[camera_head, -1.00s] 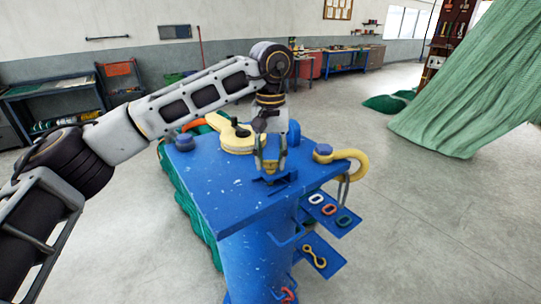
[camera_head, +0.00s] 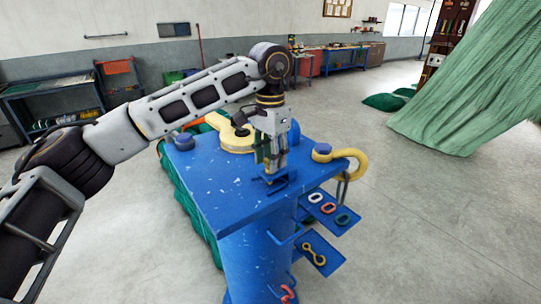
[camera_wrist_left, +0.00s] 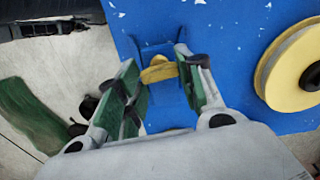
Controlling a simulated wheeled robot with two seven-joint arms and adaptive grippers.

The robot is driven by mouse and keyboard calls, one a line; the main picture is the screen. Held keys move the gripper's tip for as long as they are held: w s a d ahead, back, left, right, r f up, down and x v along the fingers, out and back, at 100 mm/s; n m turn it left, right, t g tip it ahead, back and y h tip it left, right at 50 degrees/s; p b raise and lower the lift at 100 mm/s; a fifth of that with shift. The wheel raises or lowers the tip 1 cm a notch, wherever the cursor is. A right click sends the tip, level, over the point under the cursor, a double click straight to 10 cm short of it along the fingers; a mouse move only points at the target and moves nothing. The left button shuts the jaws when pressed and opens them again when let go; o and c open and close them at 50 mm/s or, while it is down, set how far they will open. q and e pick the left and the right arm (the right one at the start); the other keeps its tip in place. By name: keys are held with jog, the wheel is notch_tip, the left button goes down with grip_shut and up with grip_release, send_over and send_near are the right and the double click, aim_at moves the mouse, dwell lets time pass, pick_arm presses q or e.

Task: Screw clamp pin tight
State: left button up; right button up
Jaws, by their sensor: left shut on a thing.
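My left gripper (camera_head: 274,168) points down at the near part of the blue bench top, over a small blue clamp (camera_head: 278,184). In the left wrist view, its green-padded fingers (camera_wrist_left: 158,68) stand on either side of a yellow pin (camera_wrist_left: 159,73) and are shut on it. The pin sits at the blue clamp (camera_wrist_left: 163,49); how deep it goes in is hidden. In the head view the fingers largely hide the pin. My right gripper is not in view.
The blue bench (camera_head: 225,195) carries a yellow sheave (camera_head: 236,140) behind the gripper and a yellow hook (camera_head: 352,162) at its right edge. Side shelves (camera_head: 330,211) hold several coloured links. Floor is clear there.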

pick_arm(q)
jog(key=shift+m, duration=0.6)
jog(key=o, duration=1)
jog(key=shift+a, duration=0.1)
jog(key=shift+r, duration=0.15)
jog(key=shift+r, duration=5.85)
